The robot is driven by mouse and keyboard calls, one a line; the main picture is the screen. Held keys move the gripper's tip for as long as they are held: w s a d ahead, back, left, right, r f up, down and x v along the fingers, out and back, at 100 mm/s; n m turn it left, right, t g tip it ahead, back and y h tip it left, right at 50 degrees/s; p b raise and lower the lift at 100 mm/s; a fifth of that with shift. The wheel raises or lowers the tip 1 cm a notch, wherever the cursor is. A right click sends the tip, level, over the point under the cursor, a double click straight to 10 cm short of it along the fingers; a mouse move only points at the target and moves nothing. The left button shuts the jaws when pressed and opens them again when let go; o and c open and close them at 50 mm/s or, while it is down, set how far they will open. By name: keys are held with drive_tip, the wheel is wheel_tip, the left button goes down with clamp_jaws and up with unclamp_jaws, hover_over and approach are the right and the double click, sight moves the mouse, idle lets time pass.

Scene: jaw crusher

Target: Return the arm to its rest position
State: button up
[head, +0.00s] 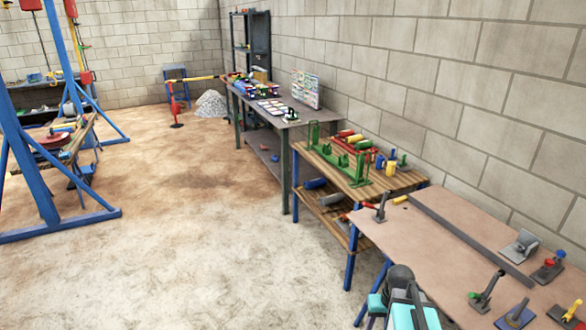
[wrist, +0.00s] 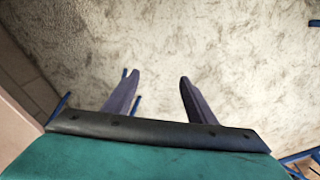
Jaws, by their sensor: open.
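My gripper (wrist: 159,78) shows in the wrist view with its two dark fingers spread apart. Nothing is between them, and only the pale concrete floor (wrist: 225,45) lies beyond. In the head view, part of my teal and grey arm (head: 408,310) shows at the bottom, beside the front left edge of the near table. The fingers cannot be made out in the head view.
The near table (head: 440,235) holds several small tools and a long grey bar (head: 470,238). A wooden bench (head: 345,182) with green, red and yellow parts stands behind it. A blue frame (head: 40,190) stands at left. The floor between is clear.

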drive_tip(key=s+a+f, duration=0.2)
drive_tip(key=a+f, duration=0.1)
drive_tip(key=a, duration=0.8)
drive_tip(key=s+f+g+b, duration=0.6)
drive_tip(key=s+f+b, duration=0.4)
drive_tip(key=s+f, duration=1.5)
wheel_tip(320, 180, down, 4)
drive_tip(key=shift+s+r+n+h, duration=0.25)
drive_tip(key=shift+s+n+h, duration=0.05)
drive_tip(key=shift+s+n, duration=0.1)
drive_tip(key=shift+c, duration=0.4)
